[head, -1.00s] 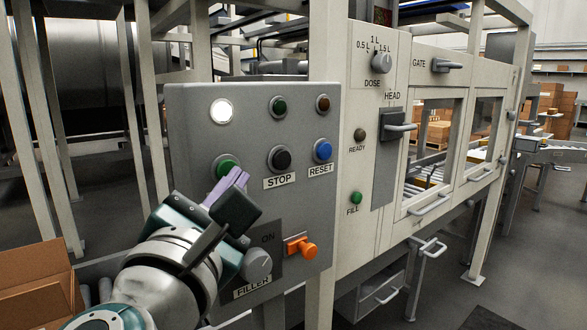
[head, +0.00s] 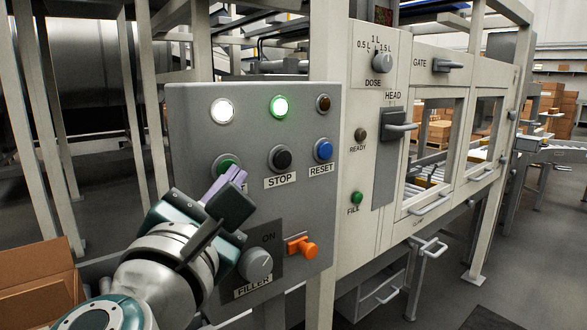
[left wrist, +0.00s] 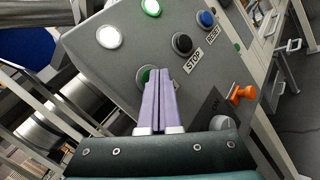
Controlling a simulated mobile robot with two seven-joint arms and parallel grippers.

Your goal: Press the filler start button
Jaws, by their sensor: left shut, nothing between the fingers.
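The grey control panel (head: 190,120) carries a green start button (head: 224,164), partly hidden behind my left gripper (head: 240,177). In the left wrist view the green button (left wrist: 144,74) shows just beside the fingertips (left wrist: 160,72). The left fingers are shut with nothing between them and are at or very near the button; I cannot tell whether they touch it. A green lamp (head: 280,106) and a white lamp (head: 222,111) glow at the top of the panel. The FILLER knob (head: 256,264) sits below. My right gripper is not in view.
The black STOP button (head: 281,159) and blue RESET button (head: 323,150) lie right of the gripper. An orange handle (head: 303,247) sticks out below. The white machine front (head: 395,230) stands to the right. A cardboard box (head: 38,285) is at lower left.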

